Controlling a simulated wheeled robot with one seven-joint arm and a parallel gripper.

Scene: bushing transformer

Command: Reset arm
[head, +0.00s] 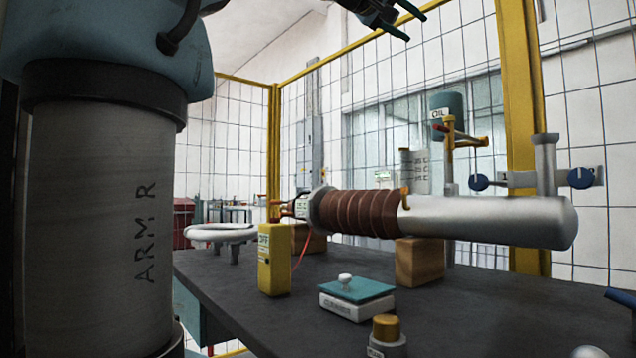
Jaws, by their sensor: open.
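My gripper (408,22) is at the top of the head view, raised high above the table. Its two dark fingers, with green edges, are spread apart with nothing between them. The upper part of the gripper is cut off by the frame edge. My arm column, marked "ARM R", fills the left side of the view. The bushing (360,212) lies level on wooden blocks on the dark table, well below my gripper. It has a brown ribbed middle and a silver cylinder at its right.
On the table (235,292) are a yellow box (275,260), a white box with a teal top (357,297), a brass-capped jar (386,335) and a white ring (220,232). An oil tank (447,115) stands behind. Yellow-framed mesh fencing (273,150) encloses the back.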

